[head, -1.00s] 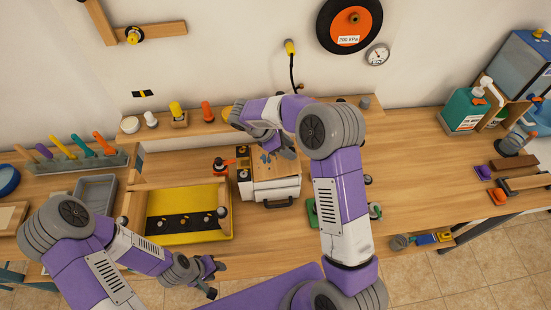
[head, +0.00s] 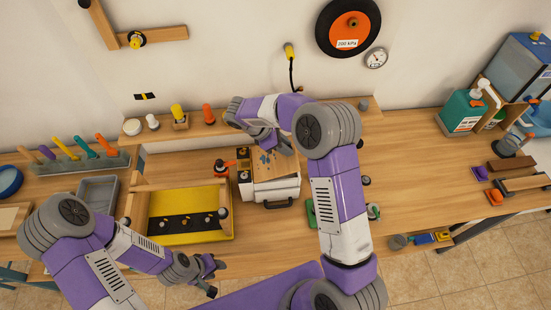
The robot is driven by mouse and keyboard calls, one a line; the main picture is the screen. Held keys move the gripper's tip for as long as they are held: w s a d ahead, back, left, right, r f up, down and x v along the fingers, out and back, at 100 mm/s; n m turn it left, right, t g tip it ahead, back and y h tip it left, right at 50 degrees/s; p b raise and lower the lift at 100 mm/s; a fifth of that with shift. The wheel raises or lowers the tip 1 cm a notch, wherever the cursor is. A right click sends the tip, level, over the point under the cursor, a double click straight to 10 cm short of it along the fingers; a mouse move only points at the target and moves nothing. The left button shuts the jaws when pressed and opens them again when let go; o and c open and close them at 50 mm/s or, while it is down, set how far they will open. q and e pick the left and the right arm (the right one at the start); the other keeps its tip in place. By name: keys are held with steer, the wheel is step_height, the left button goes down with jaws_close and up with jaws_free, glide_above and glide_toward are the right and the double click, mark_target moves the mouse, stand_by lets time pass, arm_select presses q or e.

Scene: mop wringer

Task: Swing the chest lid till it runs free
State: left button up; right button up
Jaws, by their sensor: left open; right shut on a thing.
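The chest is a small white box (head: 283,190) with a dark front handle, standing on the bench in the middle of the head view. Its wooden lid (head: 264,176) has blue marks near its far edge. My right gripper (head: 284,148) is at the lid's far edge, shut on what appears to be the lid; the contact is partly hidden by the gripper and wrist. How far the lid is tilted is hard to tell. My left gripper (head: 213,277) is open and empty, low in front of the bench's near edge, left of the chest.
A yellow tray (head: 190,238) with a dark strip of knobs lies left of the chest. A red-handled part (head: 227,165) sits close to the chest's left side. Green pieces (head: 311,212) lie to its right, partly behind my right arm. The bench (head: 430,180) farther right is mostly clear.

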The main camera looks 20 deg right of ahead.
steer(key=shift+a, duration=0.1)
steer(key=shift+p+v, duration=0.85)
steer(key=shift+v, duration=0.2)
steer(key=shift+r, duration=0.1)
steer(key=shift+p+v, duration=0.8)
steer(key=shift+v, duration=0.25)
steer(key=shift+a, duration=0.15)
steer(key=shift+w+a+r+p, duration=0.3)
steer(key=shift+a+r+p, duration=0.35)
steer(key=shift+a+p, duration=0.15)
